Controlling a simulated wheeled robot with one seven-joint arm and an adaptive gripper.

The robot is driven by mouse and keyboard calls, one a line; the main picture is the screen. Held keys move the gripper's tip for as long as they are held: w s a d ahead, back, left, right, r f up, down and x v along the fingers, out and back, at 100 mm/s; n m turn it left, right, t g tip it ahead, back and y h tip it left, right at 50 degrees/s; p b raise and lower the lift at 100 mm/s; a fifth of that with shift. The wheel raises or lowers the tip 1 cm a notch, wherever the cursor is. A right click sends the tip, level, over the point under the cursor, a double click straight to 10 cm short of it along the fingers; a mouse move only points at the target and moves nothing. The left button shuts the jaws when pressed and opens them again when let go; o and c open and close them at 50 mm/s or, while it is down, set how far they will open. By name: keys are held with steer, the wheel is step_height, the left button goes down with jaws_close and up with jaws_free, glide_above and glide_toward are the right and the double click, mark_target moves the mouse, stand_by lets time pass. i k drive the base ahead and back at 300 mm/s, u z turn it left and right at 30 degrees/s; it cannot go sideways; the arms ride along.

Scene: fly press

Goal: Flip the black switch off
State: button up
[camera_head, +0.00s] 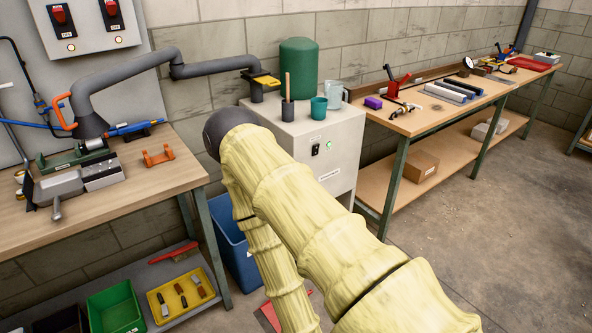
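The black switch (315,149) is a small rocker on the front of the light grey cabinet (343,160). A green lamp (329,146) beside it looks lit. I cannot tell the rocker's position at this size. My arm, in a yellow sleeve, rises from the bottom right to a dark bend left of the cabinet. It then runs back down out of the bottom of the view. My gripper is not in view. The arm covers the lower left of the cabinet front, but the switch shows clear just above it.
A mug (318,107), a jug (334,95) and a pot with a stick stand on the cabinet. A workbench (130,185) is at left, a blue bin (236,245) between it and the cabinet. A long bench (425,120) stands right. Right floor is clear.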

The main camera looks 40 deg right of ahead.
mark_target(316, 149)
steer(key=z, duration=1.55)
steer(key=i, duration=1.3)
steer(key=u, duration=0.35)
